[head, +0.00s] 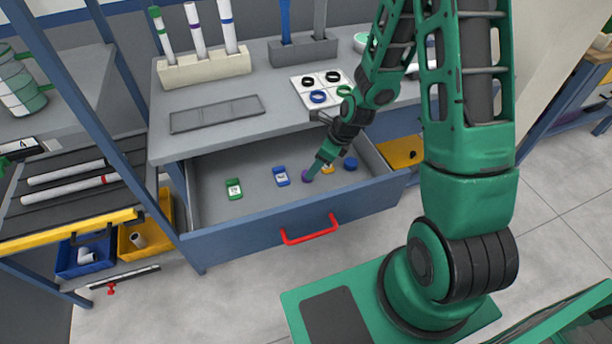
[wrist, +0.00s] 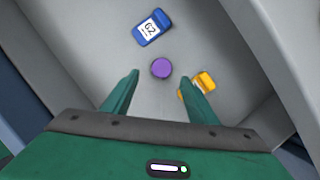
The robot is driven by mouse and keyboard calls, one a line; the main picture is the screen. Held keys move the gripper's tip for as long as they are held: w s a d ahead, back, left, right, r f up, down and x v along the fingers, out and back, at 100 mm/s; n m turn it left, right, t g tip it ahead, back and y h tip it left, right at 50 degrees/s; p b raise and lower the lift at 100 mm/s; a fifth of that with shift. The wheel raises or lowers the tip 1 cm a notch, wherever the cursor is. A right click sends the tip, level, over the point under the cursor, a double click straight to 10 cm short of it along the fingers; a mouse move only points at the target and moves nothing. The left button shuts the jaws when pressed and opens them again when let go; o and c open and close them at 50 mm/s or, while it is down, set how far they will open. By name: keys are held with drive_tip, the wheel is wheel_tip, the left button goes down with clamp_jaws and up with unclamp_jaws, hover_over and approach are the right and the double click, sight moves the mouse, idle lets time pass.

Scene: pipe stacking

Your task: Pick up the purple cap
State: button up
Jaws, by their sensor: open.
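The purple cap (wrist: 161,68) is a small round piece lying on the grey drawer floor in the wrist view. In the head view only a bit of the purple cap (head: 307,176) shows beside my gripper (head: 316,172). My gripper (wrist: 158,90) is open and empty above the drawer, its two green fingers apart. The cap sits just beyond the fingertips, roughly centred between them. The right finger partly hides a yellow tagged piece.
The open drawer (head: 215,214) also holds a green tagged piece (head: 233,189), a blue tagged piece (head: 281,176), the yellow piece (wrist: 206,80) and a blue cap (head: 350,164). Its walls surround the cap, and the grey worktop (head: 270,112) overhangs the back.

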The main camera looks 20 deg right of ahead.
drive_tip(key=shift+x, duration=3.2)
drive_tip(key=shift+w+r, duration=0.1)
drive_tip(key=shift+w, duration=0.1)
drive_tip(key=shift+c, duration=0.7)
drive_tip(key=c, duration=1)
